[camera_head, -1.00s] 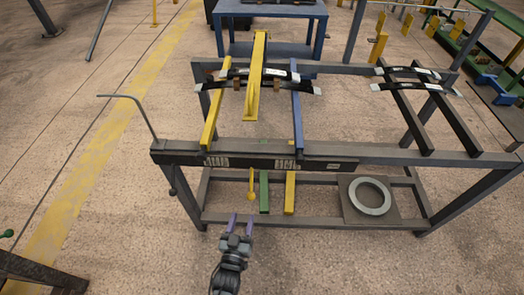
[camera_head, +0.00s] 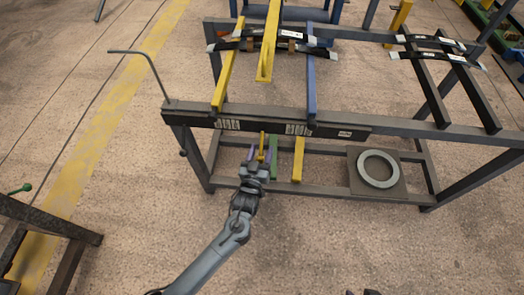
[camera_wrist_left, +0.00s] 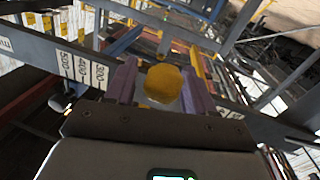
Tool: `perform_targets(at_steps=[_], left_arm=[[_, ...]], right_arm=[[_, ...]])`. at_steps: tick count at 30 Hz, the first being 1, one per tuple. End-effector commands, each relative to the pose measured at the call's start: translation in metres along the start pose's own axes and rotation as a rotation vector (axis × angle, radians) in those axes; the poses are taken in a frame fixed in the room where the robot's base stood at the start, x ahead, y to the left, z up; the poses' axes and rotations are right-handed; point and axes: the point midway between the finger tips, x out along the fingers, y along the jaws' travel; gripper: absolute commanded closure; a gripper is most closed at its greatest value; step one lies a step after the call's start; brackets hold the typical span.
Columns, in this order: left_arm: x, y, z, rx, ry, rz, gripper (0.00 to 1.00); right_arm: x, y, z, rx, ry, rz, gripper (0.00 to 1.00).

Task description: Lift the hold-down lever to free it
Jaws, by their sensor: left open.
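The hold-down lever (camera_head: 262,142) is a thin yellow bar hanging below the rack's front rail, with a round yellow knob (camera_wrist_left: 163,82) at its end. My left gripper (camera_head: 260,156) is open at the lever's lower end. In the left wrist view its two purple fingers (camera_wrist_left: 160,88) stand on either side of the knob, with the knob between them. I cannot tell whether they touch it. The long yellow hold-down arm (camera_head: 268,45) reaches over the dark leaf springs (camera_head: 290,35). Only dark tips, likely my right gripper (camera_head: 362,292), show at the bottom edge.
The grey rack's front rail (camera_head: 380,125) runs just above my left gripper. A green bar (camera_head: 273,160) and another yellow bar (camera_head: 297,162) hang close to its right. A metal ring (camera_head: 378,168) lies on the lower shelf. The floor in front is clear.

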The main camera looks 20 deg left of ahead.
Motion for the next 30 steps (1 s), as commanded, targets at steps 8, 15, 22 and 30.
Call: perform_targets(at_steps=[8,15,22,30], left_arm=[[0.0132,-0.0001,0.0,0.0,-0.001,0.0,0.46],[0.0132,-0.0001,-0.0004,0.0,-0.001,0.0,0.48],[0.0131,-0.0001,-0.0005,0.0,0.0,0.0,0.83],[0.0131,0.0,-0.0006,-0.001,0.0,0.0,1.0]], right_arm=[[0.0051,0.0,0.0019,0.0,-0.001,0.0,0.57],[0.0048,0.0,0.0019,0.0,-0.001,0.0,0.57],[0.0048,0.0001,0.0019,0.0,-0.001,0.001,0.57],[0.0047,0.0001,0.0019,0.0,-0.001,0.001,0.57]])
